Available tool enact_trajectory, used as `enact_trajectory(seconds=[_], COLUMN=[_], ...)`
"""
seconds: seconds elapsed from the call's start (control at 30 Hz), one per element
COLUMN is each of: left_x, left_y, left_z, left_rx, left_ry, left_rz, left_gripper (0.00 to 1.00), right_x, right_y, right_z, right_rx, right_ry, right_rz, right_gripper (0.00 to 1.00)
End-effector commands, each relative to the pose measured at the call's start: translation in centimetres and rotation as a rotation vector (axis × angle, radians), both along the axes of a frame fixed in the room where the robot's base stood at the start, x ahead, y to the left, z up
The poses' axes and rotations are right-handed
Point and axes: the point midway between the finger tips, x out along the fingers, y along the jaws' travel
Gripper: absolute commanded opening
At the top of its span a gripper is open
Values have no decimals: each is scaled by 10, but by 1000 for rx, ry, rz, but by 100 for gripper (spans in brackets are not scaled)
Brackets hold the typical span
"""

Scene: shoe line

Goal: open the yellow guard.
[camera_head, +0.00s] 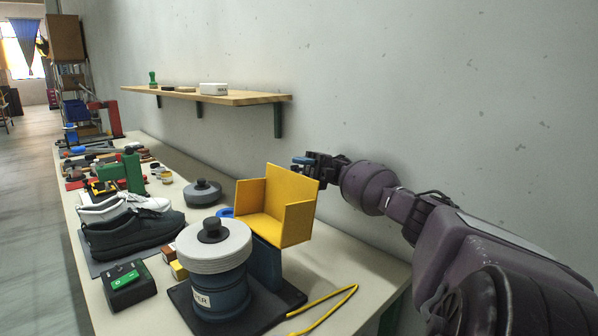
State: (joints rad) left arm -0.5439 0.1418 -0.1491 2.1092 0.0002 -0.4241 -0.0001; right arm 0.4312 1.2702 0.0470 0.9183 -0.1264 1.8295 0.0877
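The yellow guard (268,210) is a bent sheet with side walls. It stands tilted up above a dark blue block (265,262) at the right of the bench, its hollow side facing me. My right gripper (303,163) is just behind and above the guard's upper right edge, near the wall. I cannot tell whether it touches the guard. Its fingers are small and partly dark, with a blue part at the tip, so their opening is unclear. My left gripper is not in view.
A blue pot with a white lid (213,245) stands in front of the guard. A yellow bent rod (325,312) lies at the right. Dark shoes (130,235), a green-button box (128,285) and tools crowd the left. A wooden shelf (240,97) hangs on the wall above.

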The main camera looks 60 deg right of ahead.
Motion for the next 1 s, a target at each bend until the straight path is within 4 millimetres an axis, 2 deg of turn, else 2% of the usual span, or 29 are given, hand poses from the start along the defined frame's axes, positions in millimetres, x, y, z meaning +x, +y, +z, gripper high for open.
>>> enact_trajectory(seconds=[0.23, 0.37, 0.73, 1.0], left_x=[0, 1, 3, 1], left_y=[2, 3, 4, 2], left_z=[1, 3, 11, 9], left_rx=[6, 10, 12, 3], left_ry=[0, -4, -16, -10], left_rz=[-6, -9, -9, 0], left_gripper=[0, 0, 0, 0], right_x=[0, 0, -1, 0], right_y=[0, -1, -1, 0], right_z=[5, 20, 94, 145], right_rx=[0, -1, -2, -1], right_ry=[-4, -7, -11, -6], right_rz=[-2, -2, -2, -1], right_gripper=[38, 38, 38, 38])
